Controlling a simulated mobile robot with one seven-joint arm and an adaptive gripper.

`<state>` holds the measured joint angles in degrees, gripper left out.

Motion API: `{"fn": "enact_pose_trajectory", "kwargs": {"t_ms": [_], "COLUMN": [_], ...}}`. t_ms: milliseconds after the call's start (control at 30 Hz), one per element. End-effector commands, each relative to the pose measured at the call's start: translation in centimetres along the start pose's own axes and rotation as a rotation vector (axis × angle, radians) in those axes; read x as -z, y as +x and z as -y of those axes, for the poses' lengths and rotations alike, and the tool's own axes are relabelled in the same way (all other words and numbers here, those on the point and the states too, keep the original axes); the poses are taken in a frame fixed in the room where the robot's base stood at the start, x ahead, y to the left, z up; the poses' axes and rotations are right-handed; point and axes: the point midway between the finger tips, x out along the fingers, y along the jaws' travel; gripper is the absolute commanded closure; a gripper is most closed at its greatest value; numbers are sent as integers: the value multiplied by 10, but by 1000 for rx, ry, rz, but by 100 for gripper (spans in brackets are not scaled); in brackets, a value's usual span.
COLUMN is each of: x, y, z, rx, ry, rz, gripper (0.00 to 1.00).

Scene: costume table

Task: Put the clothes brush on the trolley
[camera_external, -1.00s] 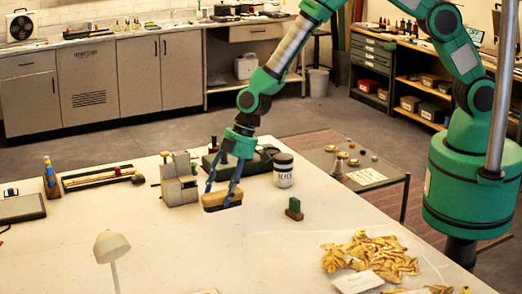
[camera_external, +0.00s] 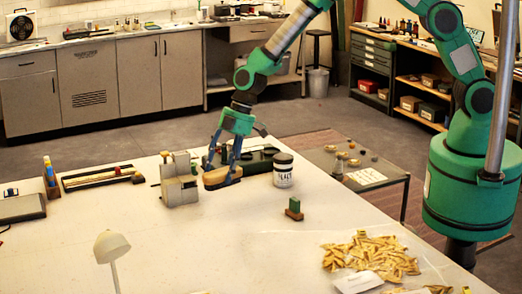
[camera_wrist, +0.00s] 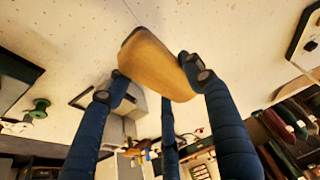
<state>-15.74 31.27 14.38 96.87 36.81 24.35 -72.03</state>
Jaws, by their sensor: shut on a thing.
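The clothes brush (camera_external: 217,180), with a tan wooden body, is in my gripper (camera_external: 223,172), raised above the white table. In the wrist view the brush (camera_wrist: 158,66) is pinched between the blue fingers of the gripper (camera_wrist: 158,76). Its bristles cannot be made out clearly. A low dark-framed stand that looks like the trolley (camera_external: 393,179) is beyond the table's far right edge. Its top carries several small round items and a white sheet (camera_external: 366,177).
A grey block-like device (camera_external: 179,181) is just left of the brush. A dark green tray (camera_external: 258,160) lies behind it and a white labelled jar (camera_external: 283,170) to its right. A small green block (camera_external: 294,207) stands nearer the front.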

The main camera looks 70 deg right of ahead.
Motion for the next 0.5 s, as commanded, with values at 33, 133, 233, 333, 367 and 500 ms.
{"fn": "enact_pose_trajectory", "kwargs": {"t_ms": [33, 133, 233, 333, 367, 500], "x": [-9, -26, -45, -65, -71, -103], "y": [-1, -6, -12, -19, -21, -32], "z": [-13, -36, -58, -80, -87, -118], "rx": [8, 33, 60, 87, 96, 135], "ry": [-18, -78, -143, -206, -227, -321], "rz": [0, 0, -1, 0, 0, 0], "gripper": [76, 76, 76, 76, 76, 76]}}
